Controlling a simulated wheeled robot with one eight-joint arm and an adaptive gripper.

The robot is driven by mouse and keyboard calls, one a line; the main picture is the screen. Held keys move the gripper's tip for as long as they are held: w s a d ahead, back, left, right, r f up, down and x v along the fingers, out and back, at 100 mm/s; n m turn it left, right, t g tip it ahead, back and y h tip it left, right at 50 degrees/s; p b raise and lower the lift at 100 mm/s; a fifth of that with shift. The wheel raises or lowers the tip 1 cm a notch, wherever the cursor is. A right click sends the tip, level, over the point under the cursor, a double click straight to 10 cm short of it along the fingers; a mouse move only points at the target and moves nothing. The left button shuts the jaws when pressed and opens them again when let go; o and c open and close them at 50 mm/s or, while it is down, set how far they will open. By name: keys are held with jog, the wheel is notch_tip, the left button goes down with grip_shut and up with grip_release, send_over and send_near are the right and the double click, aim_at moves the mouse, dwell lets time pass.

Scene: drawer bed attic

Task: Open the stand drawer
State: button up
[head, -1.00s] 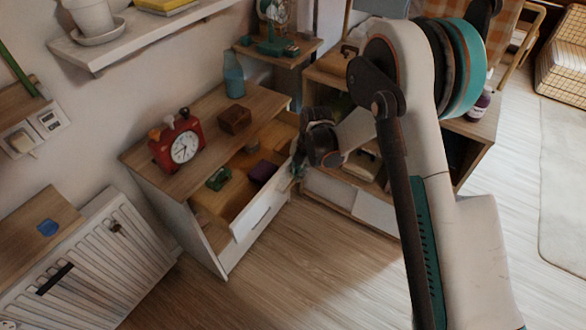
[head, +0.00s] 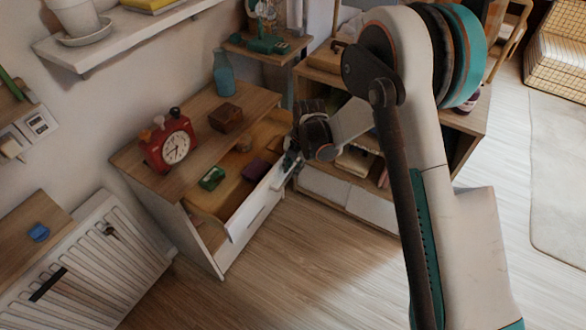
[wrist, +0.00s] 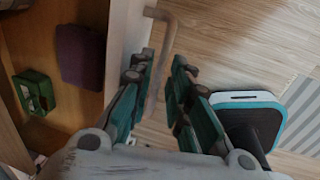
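The white and wood stand (head: 165,180) stands against the wall. Its top drawer (head: 258,208) is pulled out, with its inside in view. A green box (head: 212,178) and a purple block (head: 255,169) lie in it, and both also show in the wrist view, green (wrist: 34,92) and purple (wrist: 81,55). My gripper (head: 290,162) is at the right end of the drawer front. In the wrist view, the copper bar handle (wrist: 159,68) runs between the fingers of my gripper (wrist: 162,72). A gap shows between the bar and the right finger.
A red alarm clock (head: 170,143), a wooden box (head: 226,118) and a blue bottle (head: 223,75) stand on the stand. A shelf unit (head: 345,203) is just right of the drawer, close to my gripper. Floor (head: 310,265) in front is clear.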

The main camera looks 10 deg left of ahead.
notch_tip(320, 180, up, 10)
jog(key=d, duration=0.2)
jog(key=shift+s+r, duration=0.2)
jog(key=shift+s, duration=0.2)
